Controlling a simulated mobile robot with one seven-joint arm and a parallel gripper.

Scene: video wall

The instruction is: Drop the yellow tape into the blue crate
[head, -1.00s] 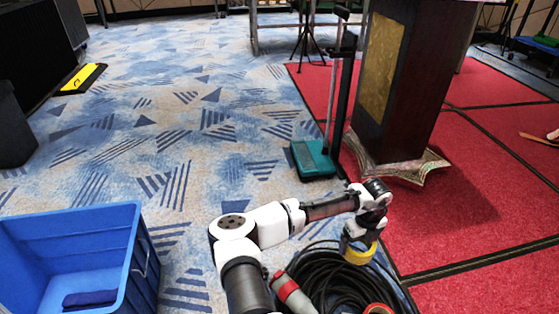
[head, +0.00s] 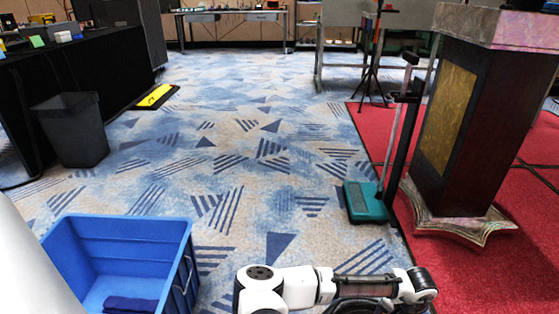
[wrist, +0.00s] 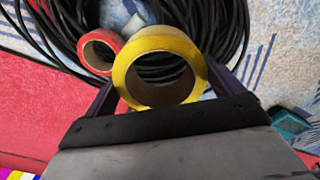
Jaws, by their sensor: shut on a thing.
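The yellow tape (wrist: 157,37) is a ring held between the purple fingers of my gripper (wrist: 160,92) in the wrist view. The gripper is shut on it, and the tape hides parts of the fingers. In the head view my arm reaches right along the bottom edge, with the gripper and tape out of frame. The blue crate (head: 135,240) stands open on the carpet at lower left, to the left of my arm. A dark blue item (head: 130,304) lies inside it.
A black cable coil (wrist: 235,30) and a red tape roll (wrist: 103,34) lie below the gripper. A teal-based scale (head: 366,203) and a lectern (head: 460,140) stand right. A dark bin (head: 72,130) stands left. Carpet beyond the crate is clear.

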